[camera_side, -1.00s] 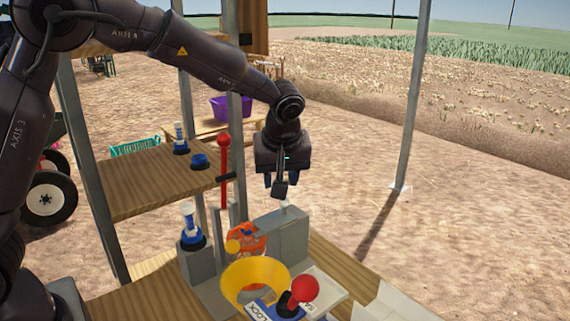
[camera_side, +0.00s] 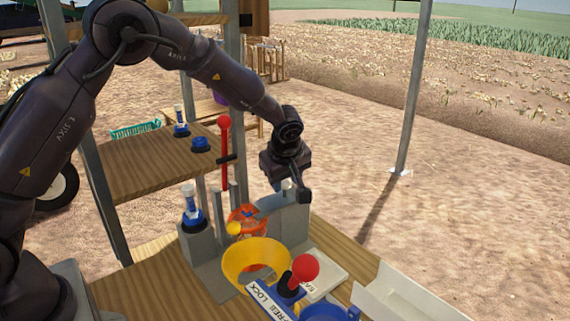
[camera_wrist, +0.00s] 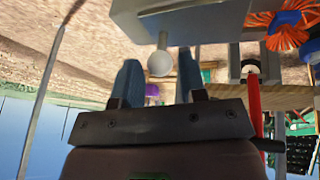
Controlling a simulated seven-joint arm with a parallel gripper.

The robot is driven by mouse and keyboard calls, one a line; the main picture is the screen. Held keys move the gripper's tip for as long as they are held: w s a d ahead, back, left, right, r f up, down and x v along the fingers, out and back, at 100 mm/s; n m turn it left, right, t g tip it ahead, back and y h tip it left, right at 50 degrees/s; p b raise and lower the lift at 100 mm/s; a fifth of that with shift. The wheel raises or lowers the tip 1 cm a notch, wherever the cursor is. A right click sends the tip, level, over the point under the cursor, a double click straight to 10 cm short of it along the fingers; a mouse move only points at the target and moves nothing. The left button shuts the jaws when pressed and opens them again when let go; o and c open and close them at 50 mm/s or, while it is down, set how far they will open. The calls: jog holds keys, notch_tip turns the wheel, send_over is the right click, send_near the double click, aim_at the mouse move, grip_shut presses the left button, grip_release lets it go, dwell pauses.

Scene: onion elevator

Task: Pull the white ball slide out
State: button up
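The white ball (camera_wrist: 160,64) sits on a short stem that comes out of a grey block (camera_wrist: 195,22) in the wrist view. My gripper (camera_wrist: 158,75) is open, with one blue finger on each side of the ball and visible gaps to both. In the side view my gripper (camera_side: 288,188) is low at the top right of the grey block (camera_side: 290,218). The ball shows there as a small pale knob (camera_side: 287,184), partly hidden by my gripper.
A red-topped rod (camera_side: 224,150) rises behind. A metal post (camera_side: 412,100) stands at right.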

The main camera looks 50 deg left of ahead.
jog(key=shift+x, duration=1)
jog(key=c, duration=0.7)
jog(key=shift+w, duration=2.65)
jog(key=o, duration=1)
jog(key=shift+o, duration=0.2)
jog(key=shift+r, duration=0.1)
